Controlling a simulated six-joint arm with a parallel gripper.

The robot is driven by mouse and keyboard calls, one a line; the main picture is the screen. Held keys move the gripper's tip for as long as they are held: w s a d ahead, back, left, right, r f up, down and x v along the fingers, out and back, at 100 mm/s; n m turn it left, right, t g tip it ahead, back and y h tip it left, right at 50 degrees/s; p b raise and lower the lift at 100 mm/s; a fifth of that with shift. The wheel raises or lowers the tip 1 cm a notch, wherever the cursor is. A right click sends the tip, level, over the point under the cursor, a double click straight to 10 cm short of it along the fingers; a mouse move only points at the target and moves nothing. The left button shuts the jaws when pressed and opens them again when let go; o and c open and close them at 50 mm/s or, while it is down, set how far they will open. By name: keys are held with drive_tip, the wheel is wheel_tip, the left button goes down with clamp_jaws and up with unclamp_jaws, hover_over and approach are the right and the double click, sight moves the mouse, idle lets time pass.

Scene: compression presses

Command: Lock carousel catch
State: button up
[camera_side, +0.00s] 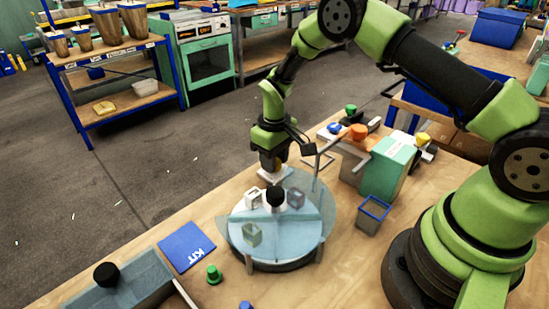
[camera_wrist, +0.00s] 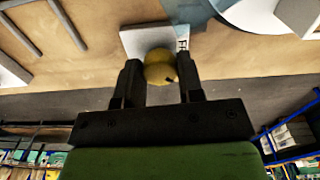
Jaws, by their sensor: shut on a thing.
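The carousel (camera_side: 278,238) is a round, pale blue, see-through disc with dividers and a black centre knob (camera_side: 276,196). Several small blocks show in it. Behind it stands a white plate (camera_side: 272,175), also seen in the wrist view (camera_wrist: 138,42), with dark lettering partly cut off. A yellow round knob (camera_wrist: 160,68), apparently the catch, sits at this plate. My gripper (camera_wrist: 159,76) is shut on the yellow knob, one finger on each side. In the side view my gripper (camera_side: 269,167) is just behind the carousel, and the knob is mostly hidden there.
A blue KIT mat (camera_side: 187,246), a green knob (camera_side: 213,274) and a grey tray (camera_side: 150,272) are at the front left. An open blue-rimmed bin (camera_side: 372,213) and a green box (camera_side: 387,168) stand to the right. A thin grey post (camera_side: 317,168) rises close by my gripper.

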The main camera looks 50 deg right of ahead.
drive_tip(key=m, duration=0.5)
drive_tip(key=shift+m, duration=2.4)
drive_tip(key=o, duration=0.9)
wheel_tip(320, 180, up, 10)
